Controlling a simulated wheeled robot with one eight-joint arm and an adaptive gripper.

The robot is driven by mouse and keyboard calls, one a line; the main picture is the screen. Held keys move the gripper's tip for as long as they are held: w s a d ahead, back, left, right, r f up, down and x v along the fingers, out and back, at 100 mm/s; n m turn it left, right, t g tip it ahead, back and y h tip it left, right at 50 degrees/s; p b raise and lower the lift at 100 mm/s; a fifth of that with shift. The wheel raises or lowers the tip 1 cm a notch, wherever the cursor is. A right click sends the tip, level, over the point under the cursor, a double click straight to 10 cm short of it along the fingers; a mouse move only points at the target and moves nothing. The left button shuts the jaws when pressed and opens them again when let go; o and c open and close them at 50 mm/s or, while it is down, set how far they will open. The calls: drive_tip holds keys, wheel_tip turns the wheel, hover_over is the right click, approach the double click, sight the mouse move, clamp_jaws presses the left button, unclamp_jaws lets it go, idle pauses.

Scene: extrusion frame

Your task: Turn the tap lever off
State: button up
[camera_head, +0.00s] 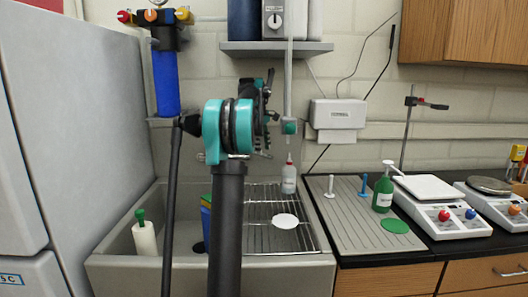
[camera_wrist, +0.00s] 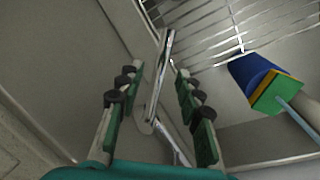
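In the wrist view, a shiny metal lever (camera_wrist: 161,72), apparently the tap lever, stands between the two fingers of my gripper (camera_wrist: 158,88). It slants up and slightly right, with a round metal base and a thin metal arm below it. The fingers are spread wide, with a gap on both sides of the lever, and they do not appear to touch it. In the head view my gripper (camera_head: 266,112) is partly hidden behind my teal wrist, above the sink (camera_head: 290,276). I cannot make out the lever in that view.
The sink holds a wire rack (camera_head: 262,232), a white bottle (camera_head: 289,178) and a green-topped white cylinder (camera_head: 145,234). A blue container (camera_wrist: 250,76) is at the right in the wrist view. A grey vertical pipe (camera_head: 288,85) hangs close right of my gripper.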

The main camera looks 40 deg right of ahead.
drive_tip(key=shift+d+f, duration=0.2)
drive_tip(key=shift+f, duration=0.9)
clamp_jaws()
